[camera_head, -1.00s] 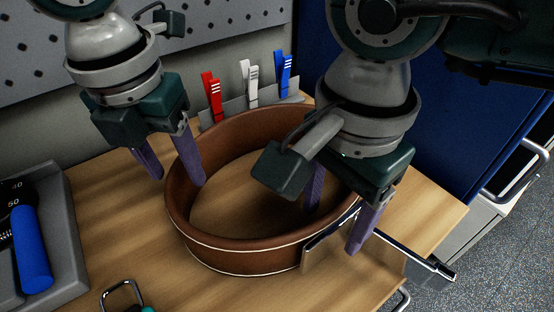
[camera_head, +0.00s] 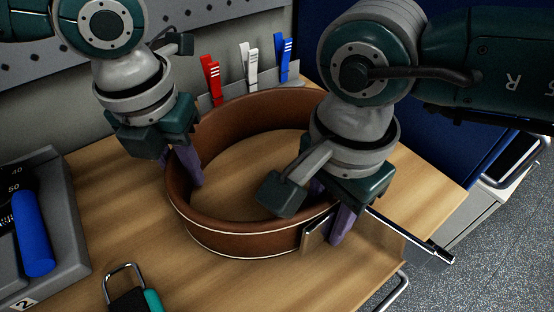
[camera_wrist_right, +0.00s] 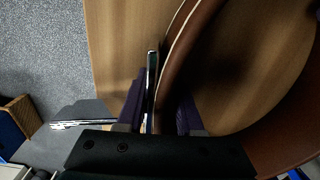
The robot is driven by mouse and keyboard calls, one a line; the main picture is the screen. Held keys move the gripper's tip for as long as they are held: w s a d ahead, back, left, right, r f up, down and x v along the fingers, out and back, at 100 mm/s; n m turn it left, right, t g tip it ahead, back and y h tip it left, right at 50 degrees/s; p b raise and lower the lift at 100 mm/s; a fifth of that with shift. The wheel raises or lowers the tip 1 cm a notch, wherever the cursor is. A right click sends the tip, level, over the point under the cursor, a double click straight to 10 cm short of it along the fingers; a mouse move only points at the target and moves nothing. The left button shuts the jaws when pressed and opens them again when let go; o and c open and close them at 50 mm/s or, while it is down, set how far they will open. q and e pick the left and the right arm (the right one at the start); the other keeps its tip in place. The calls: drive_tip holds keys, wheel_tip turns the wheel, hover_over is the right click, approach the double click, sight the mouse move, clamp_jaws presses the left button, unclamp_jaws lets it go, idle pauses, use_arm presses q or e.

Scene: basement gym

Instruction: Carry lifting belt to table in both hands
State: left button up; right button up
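The lifting belt (camera_head: 250,240) is a brown leather ring with pale stitching, standing on edge on the wooden table top. Its metal buckle bar (camera_head: 415,236) sticks out at the right. My left gripper (camera_head: 180,172) straddles the belt's left wall, one finger inside the ring, its fingers drawn in on the leather. My right gripper (camera_head: 330,215) straddles the right wall near the buckle. In the right wrist view the belt wall (camera_wrist_right: 172,62) and buckle lie between my right gripper's purple fingers (camera_wrist_right: 160,112), close to both. The belt appears to rest on the wood.
Red (camera_head: 211,80), white (camera_head: 249,66) and blue (camera_head: 282,56) clips stand behind the belt. A padlock (camera_head: 130,292) lies at the front. A grey device with a blue handle (camera_head: 33,235) is at left. The table edge and speckled floor (camera_head: 450,285) are at right.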

use_arm(q)
drive_tip(key=c, duration=0.3)
use_arm(e)
drive_tip(key=c, duration=0.3)
use_arm(q)
clamp_jaws()
use_arm(e)
clamp_jaws()
use_arm(q)
drive_tip(key=shift+r, duration=0.1)
use_arm(e)
drive_tip(key=shift+r, duration=0.1)
